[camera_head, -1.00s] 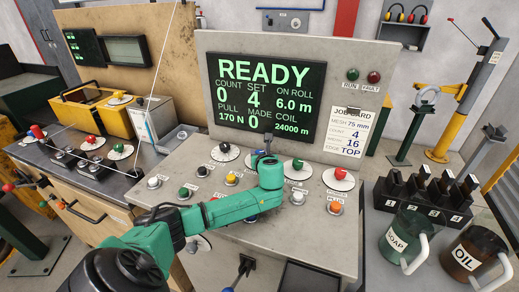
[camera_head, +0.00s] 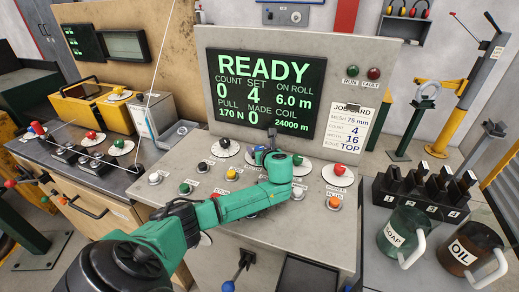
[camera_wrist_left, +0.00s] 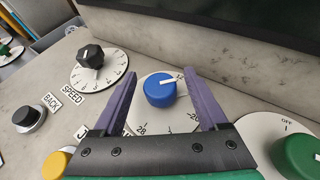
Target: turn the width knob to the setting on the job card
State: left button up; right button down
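A blue knob (camera_wrist_left: 160,92) with a white pointer sits on a white numbered dial (camera_wrist_left: 158,122) in the left wrist view. The pointer aims up and right, towards a partly covered number. My left gripper (camera_wrist_left: 159,75) is open, with one purple finger on each side of the knob. I cannot tell whether the fingers touch it. In the head view this gripper (camera_head: 263,155) is over the console's dial row, and my arm hides much of this dial. The job card (camera_head: 346,130) hangs right of the screen and shows 75 mm, 4, 16 and TOP. My right gripper is not in view.
A black SPEED knob (camera_wrist_left: 90,57) lies left of the blue knob, and a green knob (camera_wrist_left: 298,157) lies right. A red knob (camera_head: 339,170) is at the console's right. The READY screen (camera_head: 264,94) rises behind. SOAP (camera_head: 398,238) and OIL (camera_head: 470,248) jugs stand right.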

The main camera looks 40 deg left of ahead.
pick_arm(q)
jog(key=b+v, duration=0.1)
jog(key=v, duration=1.3)
jog(key=shift+s+d+r, duration=0.1)
jog(key=shift+d+r, duration=0.05)
jog(key=shift+d, duration=0.15)
